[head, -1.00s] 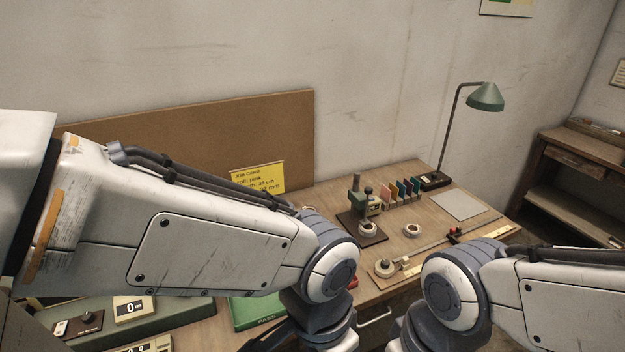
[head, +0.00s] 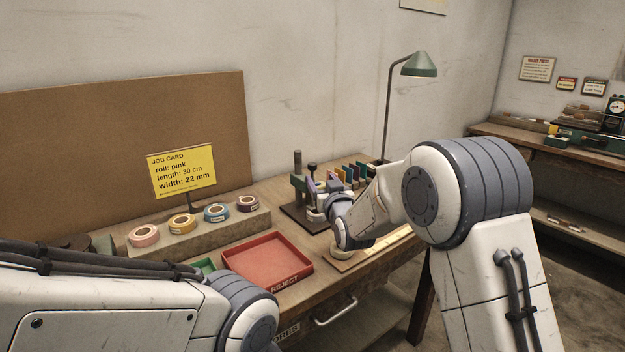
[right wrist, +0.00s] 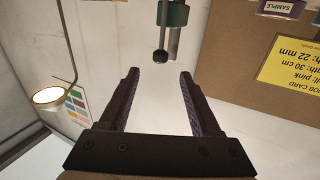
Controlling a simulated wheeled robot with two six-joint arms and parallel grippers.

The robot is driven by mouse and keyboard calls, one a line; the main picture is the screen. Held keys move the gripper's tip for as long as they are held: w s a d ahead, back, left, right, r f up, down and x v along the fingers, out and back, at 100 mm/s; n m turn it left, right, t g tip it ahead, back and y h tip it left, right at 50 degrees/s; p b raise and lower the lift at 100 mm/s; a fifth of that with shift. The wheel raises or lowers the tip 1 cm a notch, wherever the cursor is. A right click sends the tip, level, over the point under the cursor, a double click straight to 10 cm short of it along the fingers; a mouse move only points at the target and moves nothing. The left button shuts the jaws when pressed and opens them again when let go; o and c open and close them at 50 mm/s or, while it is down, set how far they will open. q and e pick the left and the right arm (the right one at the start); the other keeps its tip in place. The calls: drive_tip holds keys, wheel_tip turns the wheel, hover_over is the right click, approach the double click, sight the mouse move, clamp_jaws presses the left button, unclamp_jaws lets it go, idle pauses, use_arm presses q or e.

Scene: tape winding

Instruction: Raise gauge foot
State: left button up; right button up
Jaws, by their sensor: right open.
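The gauge (head: 298,184) stands on a dark base on the bench, with an upright post, a green body and a black knob on a thin stem. In the right wrist view, the gauge's green body (right wrist: 173,15) and post appear at the top, with the black knob (right wrist: 159,57) between and just past my fingertips. My right gripper (right wrist: 158,75) is open and empty, its dark fingers apart and not touching the knob. In the head view my right wrist partly hides the gauge's lower part. My left arm shows at lower left, but its gripper is out of view.
A job card (head: 182,171) reads pink, 30 cm, 22 mm. Several tape rolls sit on a wooden block (head: 240,224) behind a red reject tray (head: 268,262). Coloured cards (head: 348,174) and a green lamp (head: 419,66) stand beyond the gauge.

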sight(314, 168)
drive_tip(key=p+x, duration=0.1)
drive_tip(key=x, duration=0.9)
drive_tip(key=shift+a, duration=0.1)
clamp_jaws()
idle(1.2)
